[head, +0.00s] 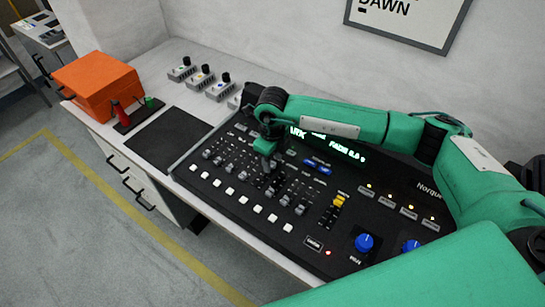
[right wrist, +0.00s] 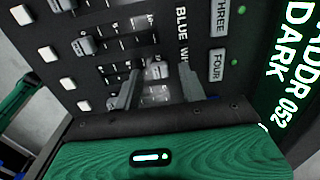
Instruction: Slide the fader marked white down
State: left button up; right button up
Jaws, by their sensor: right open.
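The lighting desk (head: 215,215) is black, with rows of grey fader caps. My right gripper (head: 267,158) is over the upper middle of its fader bank, pointing down. In the right wrist view, its two open fingers (right wrist: 158,88) stand on either side of a grey fader cap (right wrist: 157,70). Beside this cap the panel lettering begins "WH" and the rest is hidden by a finger; "BLUE" is printed above it. I cannot tell whether the fingers touch the cap. My left gripper is not in view.
Neighbouring fader caps, such as one grey cap (right wrist: 84,46), sit close by. White buttons (head: 243,200) line the desk's front. A lit green display (head: 335,143) lies behind the gripper. An orange case (head: 97,85) and a black mat (head: 168,140) are to the left.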

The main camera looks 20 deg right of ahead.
jog(key=shift+f, duration=0.35)
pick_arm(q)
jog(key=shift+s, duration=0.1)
